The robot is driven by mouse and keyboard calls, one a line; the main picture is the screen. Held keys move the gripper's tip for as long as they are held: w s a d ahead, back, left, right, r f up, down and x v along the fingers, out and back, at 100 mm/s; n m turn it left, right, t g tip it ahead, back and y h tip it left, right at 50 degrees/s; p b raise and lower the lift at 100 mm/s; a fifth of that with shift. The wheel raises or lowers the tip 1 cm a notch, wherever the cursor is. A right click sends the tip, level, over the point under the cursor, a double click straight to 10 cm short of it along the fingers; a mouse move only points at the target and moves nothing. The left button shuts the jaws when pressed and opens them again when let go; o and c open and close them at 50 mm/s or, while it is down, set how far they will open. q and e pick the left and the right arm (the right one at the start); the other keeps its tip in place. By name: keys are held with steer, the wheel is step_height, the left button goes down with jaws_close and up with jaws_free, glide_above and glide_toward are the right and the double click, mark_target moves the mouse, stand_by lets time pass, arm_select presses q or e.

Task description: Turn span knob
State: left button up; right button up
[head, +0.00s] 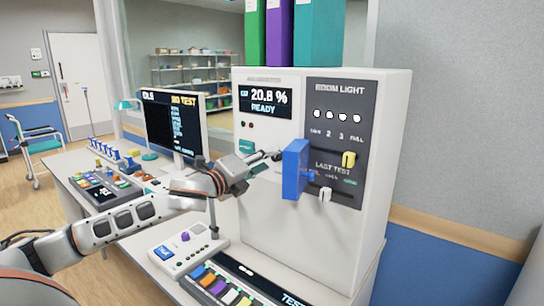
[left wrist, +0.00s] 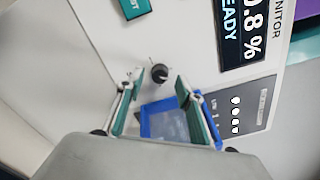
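A small dark round knob (left wrist: 160,72) sticks out of the white monitor front, below the teal button, in the left wrist view. I take it for the span knob; I can read no label on it. My left gripper (head: 268,156) is at the monitor front in the head view, just left of the blue box. In the left wrist view its two teal-padded fingers are apart, one on each side of the knob, with gaps to both. Contact with the knob does not show. In the head view the gripper largely hides the knob. My right gripper is not in view.
The blue box (head: 295,168) juts from the white monitor cabinet (head: 300,232), close beside the gripper. A yellow knob (head: 349,159) and a white lever (head: 325,194) are farther right. A computer screen (head: 172,125) and a device with a purple knob (head: 180,249) stand left.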

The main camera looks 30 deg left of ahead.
mark_target(277, 156)
arm_select(q)
steer(key=shift+w+d, duration=0.2)
steer(key=shift+w, duration=1.55)
steer(key=shift+p, duration=0.3)
jaws_close()
